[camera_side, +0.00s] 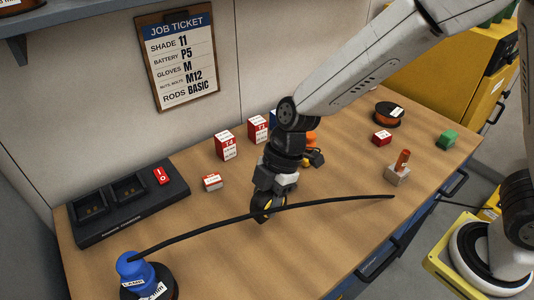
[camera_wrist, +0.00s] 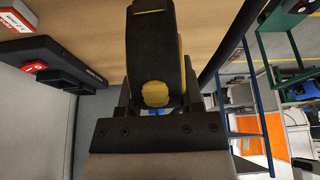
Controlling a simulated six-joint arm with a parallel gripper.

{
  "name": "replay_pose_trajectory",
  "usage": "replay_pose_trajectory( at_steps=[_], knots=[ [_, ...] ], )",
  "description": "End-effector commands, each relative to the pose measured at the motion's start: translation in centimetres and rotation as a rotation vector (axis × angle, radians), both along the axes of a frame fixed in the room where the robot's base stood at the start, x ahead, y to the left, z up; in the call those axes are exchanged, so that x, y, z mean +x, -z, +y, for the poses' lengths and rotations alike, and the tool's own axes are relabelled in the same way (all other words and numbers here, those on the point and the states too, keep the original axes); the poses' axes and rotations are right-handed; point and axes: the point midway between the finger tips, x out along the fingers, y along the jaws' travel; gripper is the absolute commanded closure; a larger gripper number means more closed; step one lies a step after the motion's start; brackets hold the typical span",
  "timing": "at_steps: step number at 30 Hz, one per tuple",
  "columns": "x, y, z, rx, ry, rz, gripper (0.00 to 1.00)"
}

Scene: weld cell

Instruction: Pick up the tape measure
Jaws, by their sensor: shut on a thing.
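The tape measure (camera_side: 264,207) is a black body with yellow parts. My gripper (camera_side: 268,192) points down over the middle of the bench and is shut on it. In the wrist view the black body of the tape measure (camera_wrist: 154,45) fills the space between the jaws of my gripper (camera_wrist: 154,88), with a yellow patch towards the palm. The side view does not show clearly whether its lower end touches the bench top. A black cable passes by it in the side view.
The black cable (camera_side: 335,202) arcs from the blue lamp (camera_side: 134,269) across the bench (camera_side: 215,260). A black charger (camera_side: 128,200) stands at left. Red boxes (camera_side: 226,146) are behind my gripper. A spool (camera_side: 389,114), a red box (camera_side: 382,138) and a green item (camera_side: 447,139) lie right.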

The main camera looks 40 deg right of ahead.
Motion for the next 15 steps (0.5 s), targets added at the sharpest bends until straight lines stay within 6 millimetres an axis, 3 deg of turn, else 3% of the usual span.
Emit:
replay_pose_trajectory(
  at_steps=[15],
  knots=[
    [-6.2,-3.2,-3.1,0.002,0.0,-0.002,1.0]
  ],
)
